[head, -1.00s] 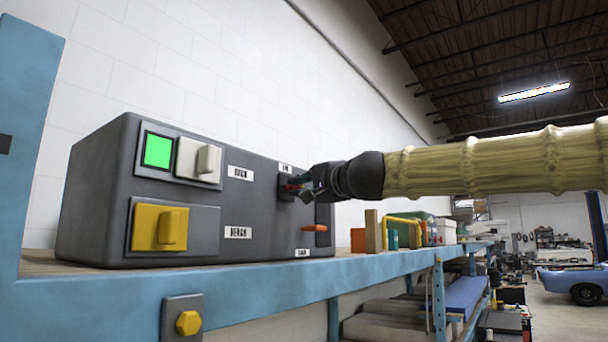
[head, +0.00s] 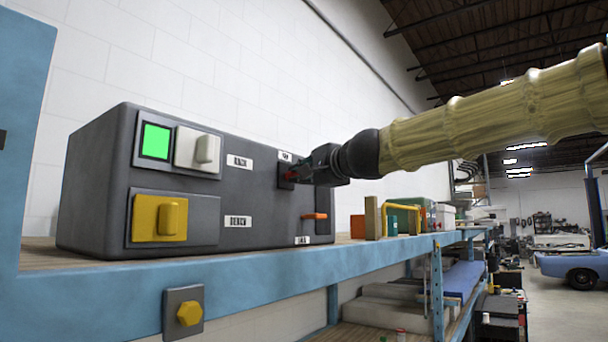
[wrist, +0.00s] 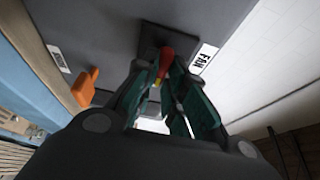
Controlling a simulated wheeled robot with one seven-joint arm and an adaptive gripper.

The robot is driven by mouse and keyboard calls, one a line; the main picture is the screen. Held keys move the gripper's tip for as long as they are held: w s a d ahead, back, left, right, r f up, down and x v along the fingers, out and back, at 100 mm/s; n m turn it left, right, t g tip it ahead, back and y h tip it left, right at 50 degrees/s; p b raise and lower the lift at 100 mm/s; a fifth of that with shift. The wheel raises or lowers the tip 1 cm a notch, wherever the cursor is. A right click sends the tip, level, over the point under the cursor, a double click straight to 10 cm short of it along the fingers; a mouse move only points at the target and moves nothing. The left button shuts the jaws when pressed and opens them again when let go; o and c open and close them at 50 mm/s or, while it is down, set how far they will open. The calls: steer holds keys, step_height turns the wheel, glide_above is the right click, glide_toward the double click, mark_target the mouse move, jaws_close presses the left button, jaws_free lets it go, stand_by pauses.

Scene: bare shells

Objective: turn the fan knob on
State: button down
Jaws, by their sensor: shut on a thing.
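The fan knob is a small red handle (wrist: 166,58) on a dark square plate, beside a white FAN label (wrist: 203,58) in the wrist view. In the head view the red knob (head: 290,174) shows partly below that label (head: 285,156), at the right end of the grey control box (head: 265,195). My gripper (head: 297,174) reaches in from the right against the box. In the wrist view its teal fingers (wrist: 166,75) are closed on the red knob and hide part of it.
An orange lever (head: 314,216) sits below the knob. A white switch (head: 197,149) beside a lit green square (head: 156,141) and a yellow switch (head: 159,218) are further left. An orange block (head: 357,227) and a yellow bent pipe (head: 390,207) stand right of the box.

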steer(key=shift+a, duration=0.1)
steer(key=c, duration=1.6)
jaws_free()
steer(key=shift+o, duration=0.6)
steer(key=shift+w+a, duration=0.1)
steer(key=shift+a, duration=0.1)
steer(key=v, duration=1.2)
steer(key=shift+d, duration=0.15)
